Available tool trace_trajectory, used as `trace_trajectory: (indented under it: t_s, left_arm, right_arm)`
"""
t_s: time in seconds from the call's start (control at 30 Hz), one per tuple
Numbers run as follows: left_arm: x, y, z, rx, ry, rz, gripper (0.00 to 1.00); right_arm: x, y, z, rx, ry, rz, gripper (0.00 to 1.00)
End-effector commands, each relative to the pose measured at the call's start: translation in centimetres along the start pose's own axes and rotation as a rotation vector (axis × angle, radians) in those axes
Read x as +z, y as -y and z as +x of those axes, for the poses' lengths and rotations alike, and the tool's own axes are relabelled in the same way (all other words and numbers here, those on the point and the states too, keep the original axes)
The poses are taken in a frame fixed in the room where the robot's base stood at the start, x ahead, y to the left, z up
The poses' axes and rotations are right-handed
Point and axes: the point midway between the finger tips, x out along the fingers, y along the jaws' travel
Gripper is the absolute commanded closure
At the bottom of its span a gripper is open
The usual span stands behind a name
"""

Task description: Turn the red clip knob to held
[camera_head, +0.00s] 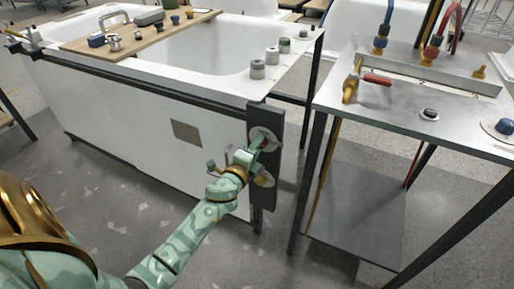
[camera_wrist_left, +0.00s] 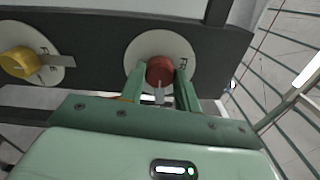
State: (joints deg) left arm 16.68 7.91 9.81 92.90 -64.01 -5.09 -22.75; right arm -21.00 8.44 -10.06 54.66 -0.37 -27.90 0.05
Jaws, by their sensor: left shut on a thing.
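The red clip knob (camera_wrist_left: 160,68) sits on a round pale dial plate (camera_wrist_left: 160,42) on a dark upright panel, with a small dark mark at the plate's right in the left wrist view. My left gripper (camera_wrist_left: 159,80) has one finger on each side of the knob and is shut on it. A pale tab points from the knob toward my palm. In the head view my left gripper (camera_head: 261,144) reaches the upper dial plate (camera_head: 265,133) at the tub's corner, and its fingers hide the knob there. My right gripper is out of view.
A yellow knob (camera_wrist_left: 18,62) on a second plate sits beside the red one; it shows below my gripper in the head view (camera_head: 265,181). The white tub (camera_head: 150,130) stands left of the panel. A metal bench (camera_head: 400,105) with pipes stands close on the right.

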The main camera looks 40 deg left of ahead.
Motion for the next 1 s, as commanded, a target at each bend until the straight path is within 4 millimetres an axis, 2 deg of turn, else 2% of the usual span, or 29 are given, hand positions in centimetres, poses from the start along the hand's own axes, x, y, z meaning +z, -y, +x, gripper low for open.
trace_trajectory:
  t_s: [0.3,0.77,0.8,0.87,1.0]
  left_arm:
    - [-0.14,-0.32,-0.13,0.006,-0.003,0.095,0.91]
    - [-0.16,-0.37,-0.15,0.007,-0.004,0.109,0.91]
    - [-0.16,-0.38,-0.15,0.007,-0.004,0.109,0.65]
    - [-0.15,-0.37,-0.15,0.007,-0.003,0.109,0.49]
    - [-0.1,-0.24,-0.1,0.005,-0.002,0.108,0.46]
  right_arm:
    - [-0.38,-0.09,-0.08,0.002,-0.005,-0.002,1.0]
    - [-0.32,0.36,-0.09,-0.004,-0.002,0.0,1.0]
    - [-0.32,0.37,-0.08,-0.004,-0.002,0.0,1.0]
    - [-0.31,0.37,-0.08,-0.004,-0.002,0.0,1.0]
    - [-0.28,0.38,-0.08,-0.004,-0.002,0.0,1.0]
